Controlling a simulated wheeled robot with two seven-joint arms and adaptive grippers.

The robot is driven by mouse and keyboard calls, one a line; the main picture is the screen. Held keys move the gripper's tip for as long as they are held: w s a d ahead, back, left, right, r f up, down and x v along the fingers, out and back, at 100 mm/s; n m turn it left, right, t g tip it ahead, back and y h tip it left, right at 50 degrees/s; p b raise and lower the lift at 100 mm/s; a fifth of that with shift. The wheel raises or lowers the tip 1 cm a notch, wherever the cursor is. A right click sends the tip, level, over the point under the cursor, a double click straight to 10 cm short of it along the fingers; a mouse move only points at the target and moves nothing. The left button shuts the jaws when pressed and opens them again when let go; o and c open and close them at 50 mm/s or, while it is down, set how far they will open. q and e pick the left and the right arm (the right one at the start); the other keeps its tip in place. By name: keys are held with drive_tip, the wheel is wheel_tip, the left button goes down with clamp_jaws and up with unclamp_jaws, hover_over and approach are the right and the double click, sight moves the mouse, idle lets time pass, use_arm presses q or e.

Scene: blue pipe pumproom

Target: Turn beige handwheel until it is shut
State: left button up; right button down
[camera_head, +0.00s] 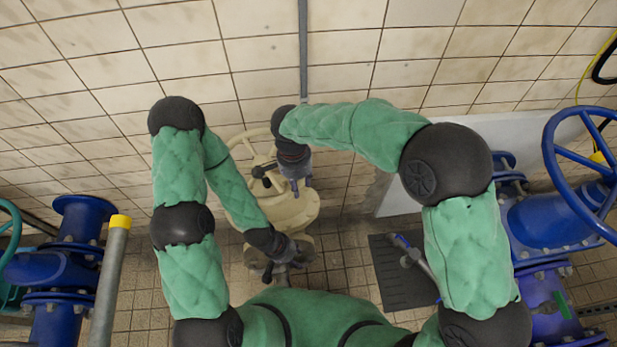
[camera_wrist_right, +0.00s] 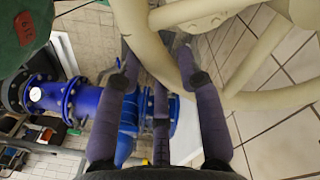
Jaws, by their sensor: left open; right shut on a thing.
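The beige handwheel (camera_head: 250,133) sits on a beige valve body (camera_head: 295,208) near the tiled wall. Its rim is partly hidden by my arms in the head view. In the right wrist view the rim and spokes of the handwheel (camera_wrist_right: 150,45) fill the top. My right gripper (camera_head: 297,182) is at the right side of the wheel. In the wrist view my right gripper (camera_wrist_right: 158,58) has its fingers on either side of the rim, shut on it. My left gripper (camera_head: 284,264) is open and lower, in front of the valve body, apart from the rim.
Blue pipes with a large blue handwheel (camera_head: 580,170) stand at the right. More blue pipework (camera_head: 75,240) and a grey post with a yellow cap (camera_head: 110,265) stand at the left. A dark floor grate (camera_head: 395,285) lies right of the valve. The tiled wall is close behind.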

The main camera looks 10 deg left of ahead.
drive_tip(key=shift+s+a+m, duration=0.15)
drive_tip(key=shift+s+m, duration=0.15)
drive_tip(key=shift+s, duration=0.1)
drive_tip(key=c, duration=0.8)
unclamp_jaws()
wheel_tip(320, 180, up, 12)
drive_tip(key=shift+w+a, duration=0.25)
drive_tip(key=shift+a, duration=0.1)
